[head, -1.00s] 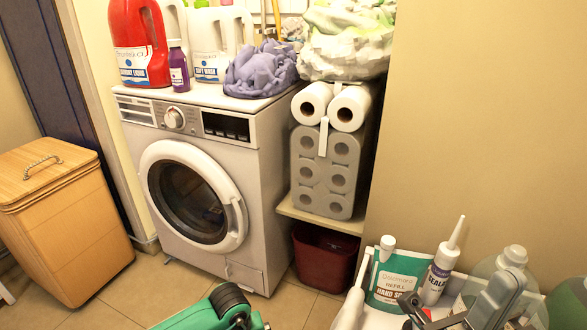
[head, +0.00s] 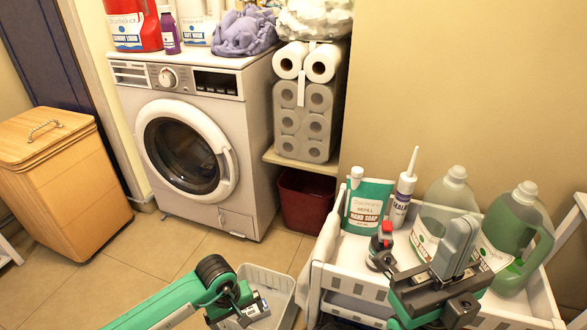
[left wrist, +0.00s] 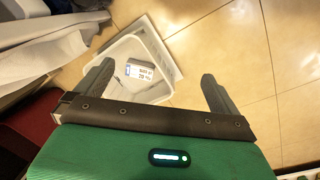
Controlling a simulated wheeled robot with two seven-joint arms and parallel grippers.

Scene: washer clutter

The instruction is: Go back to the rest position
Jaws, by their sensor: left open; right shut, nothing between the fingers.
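My right gripper (head: 460,232) shows in the head view above the white cart (head: 535,300). Its grey fingers are together with nothing between them, and its green body is below them. My left arm comes in low in the head view, and its gripper (head: 236,308) is at the bottom edge, partly hidden. In the left wrist view the left gripper (left wrist: 157,72) is open, with its two dark fingers wide apart and empty. Past the fingers lies a white bin (left wrist: 125,48) on the floor with a small labelled box (left wrist: 139,70) in it.
The cart carries a hand soap pouch (head: 367,205), a sealant tube (head: 403,195), a green jug (head: 515,225) and a red-topped item (head: 382,245) near the right gripper. A washing machine (head: 240,165), wooden hamper (head: 60,190) and dark red bin (head: 305,205) stand behind. Tiled floor is open at left.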

